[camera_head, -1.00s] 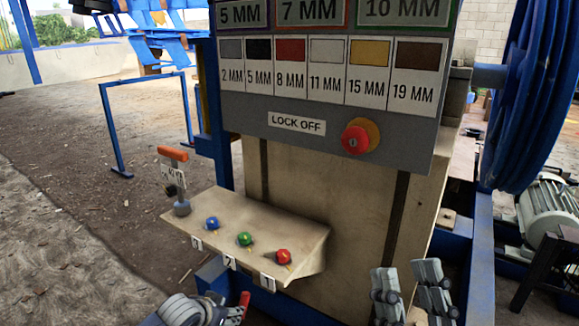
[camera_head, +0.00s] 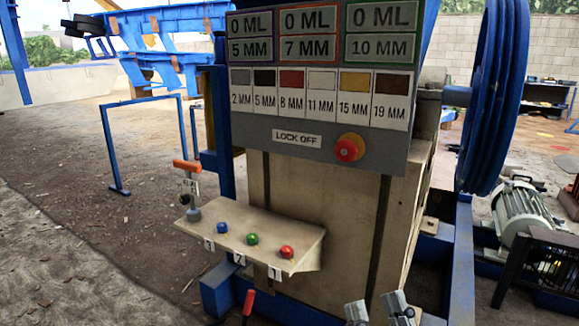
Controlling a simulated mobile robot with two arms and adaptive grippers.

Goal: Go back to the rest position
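My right gripper (camera_head: 380,312) shows at the bottom edge, right of centre. Its two grey fingertips stand apart with nothing between them. It is in front of the lower part of the crusher's control stand (camera_head: 320,220) and apart from it. Of my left gripper I see no fingers; only a red piece (camera_head: 248,303) shows at the bottom edge, and I cannot tell what it belongs to. The shelf (camera_head: 255,225) carries a blue button (camera_head: 222,228), a green button (camera_head: 252,239), a red button (camera_head: 286,252) and an orange-handled lever (camera_head: 187,167) standing upright.
A grey panel (camera_head: 315,150) with size labels and a red stop knob (camera_head: 347,150) is above the shelf. A blue flywheel (camera_head: 490,100) and an electric motor (camera_head: 522,213) stand at right. A blue frame (camera_head: 106,145) stands at left. Open dirt ground lies on the left.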

